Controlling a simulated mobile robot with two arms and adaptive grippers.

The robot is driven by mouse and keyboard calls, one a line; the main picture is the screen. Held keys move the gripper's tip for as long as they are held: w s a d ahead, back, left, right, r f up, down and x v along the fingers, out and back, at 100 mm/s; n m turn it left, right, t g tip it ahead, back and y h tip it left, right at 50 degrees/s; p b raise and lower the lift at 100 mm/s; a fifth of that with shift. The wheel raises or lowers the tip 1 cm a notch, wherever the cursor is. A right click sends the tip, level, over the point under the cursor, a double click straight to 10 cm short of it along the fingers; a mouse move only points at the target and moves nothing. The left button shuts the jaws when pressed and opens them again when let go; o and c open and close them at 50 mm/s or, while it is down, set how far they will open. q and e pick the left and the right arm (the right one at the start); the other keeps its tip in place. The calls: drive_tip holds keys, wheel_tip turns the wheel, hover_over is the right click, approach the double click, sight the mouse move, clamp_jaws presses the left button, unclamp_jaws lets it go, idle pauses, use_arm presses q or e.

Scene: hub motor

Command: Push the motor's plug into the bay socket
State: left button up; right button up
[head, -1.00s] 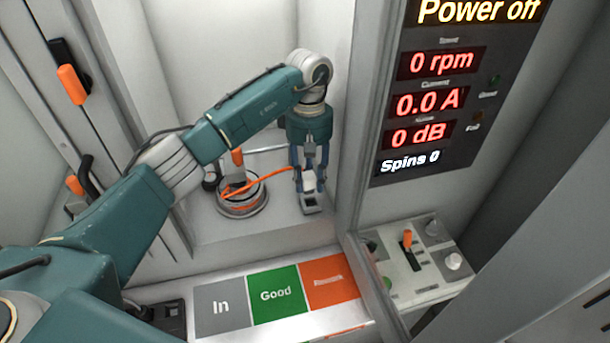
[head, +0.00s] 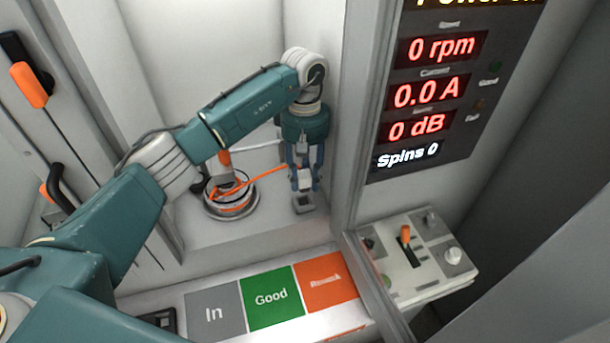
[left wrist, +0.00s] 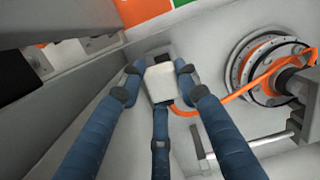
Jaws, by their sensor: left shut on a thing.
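The hub motor (head: 231,195), a round silver unit with an orange ring, sits on the bay floor; it also shows in the left wrist view (left wrist: 262,70). An orange cable (head: 262,177) runs from it to the plug. My left gripper (head: 304,184) is shut on the pale, blocky plug (left wrist: 160,82) and points down. The bay socket (head: 304,203) is a small grey block on the floor directly below the gripper. In the left wrist view the plug hides most of the socket, so I cannot tell whether they touch. My right gripper is not in view.
The bay's wall and door frame (head: 352,120) stand close to the right of my left gripper. In front is a strip with In, Good (head: 272,299) and orange pads. A switch panel (head: 415,255) is at the right, below a display reading 0 rpm.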

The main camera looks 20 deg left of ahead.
use_arm(q)
drive_tip(key=shift+f, duration=0.1)
drive_tip(key=shift+f+b, duration=0.55)
drive_tip(key=shift+b, duration=0.05)
drive_tip(key=shift+f+b, duration=0.55)
drive_tip(key=shift+f, duration=0.05)
drive_tip(key=shift+c, duration=0.2)
drive_tip(key=shift+f+b, duration=0.55)
drive_tip(key=shift+b, duration=0.05)
drive_tip(key=shift+f, duration=0.1)
drive_tip(key=shift+b, duration=0.35)
